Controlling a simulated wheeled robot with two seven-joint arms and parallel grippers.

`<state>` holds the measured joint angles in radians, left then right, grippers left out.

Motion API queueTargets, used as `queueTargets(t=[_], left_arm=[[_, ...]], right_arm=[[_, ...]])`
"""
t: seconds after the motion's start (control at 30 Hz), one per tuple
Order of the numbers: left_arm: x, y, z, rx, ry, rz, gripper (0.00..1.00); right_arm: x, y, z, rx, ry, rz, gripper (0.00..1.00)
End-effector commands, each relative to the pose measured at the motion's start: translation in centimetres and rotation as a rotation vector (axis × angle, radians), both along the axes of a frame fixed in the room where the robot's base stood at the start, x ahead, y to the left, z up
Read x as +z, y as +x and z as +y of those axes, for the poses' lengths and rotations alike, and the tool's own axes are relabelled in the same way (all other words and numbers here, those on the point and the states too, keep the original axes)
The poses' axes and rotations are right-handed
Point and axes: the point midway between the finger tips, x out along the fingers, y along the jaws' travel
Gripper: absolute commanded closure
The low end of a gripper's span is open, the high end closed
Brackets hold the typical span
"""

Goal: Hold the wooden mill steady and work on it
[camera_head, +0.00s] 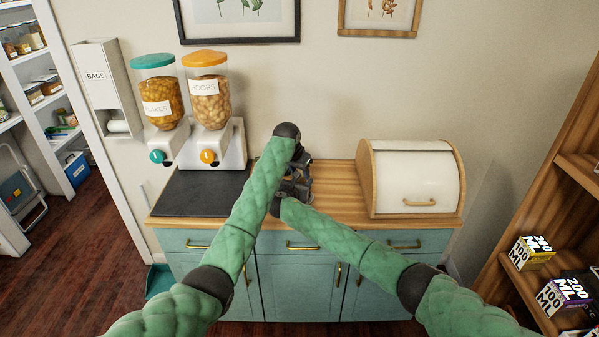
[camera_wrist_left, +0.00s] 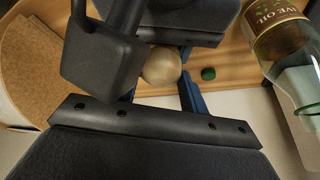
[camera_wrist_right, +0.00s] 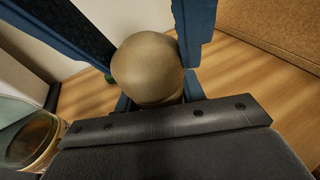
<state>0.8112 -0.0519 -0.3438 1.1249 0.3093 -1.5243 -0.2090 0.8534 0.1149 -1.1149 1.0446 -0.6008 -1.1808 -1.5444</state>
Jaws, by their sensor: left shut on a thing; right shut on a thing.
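The wooden mill shows as a pale round top in the left wrist view (camera_wrist_left: 160,66) and larger in the right wrist view (camera_wrist_right: 148,66). My left gripper (camera_head: 299,166) is shut on the mill, with blue fingers on either side of it. My right gripper (camera_head: 290,190) is also shut on the mill, close beside the left one. In the head view my arms and grippers hide the mill. Its lower part is hidden in both wrist views.
An olive oil bottle (camera_wrist_left: 278,32) stands close by, with a small green cap (camera_wrist_left: 208,73) on the counter. A bread box (camera_head: 416,182) is on the right of the wooden counter (camera_head: 335,197). Two cereal dispensers (camera_head: 207,105) and a dark mat (camera_head: 200,192) are on the left.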

Motion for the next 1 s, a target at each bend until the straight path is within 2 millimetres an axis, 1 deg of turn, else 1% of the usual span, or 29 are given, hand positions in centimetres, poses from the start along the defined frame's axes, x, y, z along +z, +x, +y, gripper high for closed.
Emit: queueTargets(t=[0.27, 0.7, 1.0], left_arm=[[-0.01, -0.04, -0.09, 0.163, 0.001, -0.001, 0.79], [0.04, -0.08, -0.34, 0.568, 0.001, 0.0, 0.79], [0.03, -0.07, -0.48, 0.783, 0.001, 0.001, 0.79]], right_arm=[[0.02, 0.0, -0.06, -0.001, -0.001, -0.001, 0.89], [0.0, 0.01, -0.07, -0.001, 0.0, 0.0, 0.89], [0.0, 0.01, -0.06, -0.001, 0.0, 0.0, 0.89]])
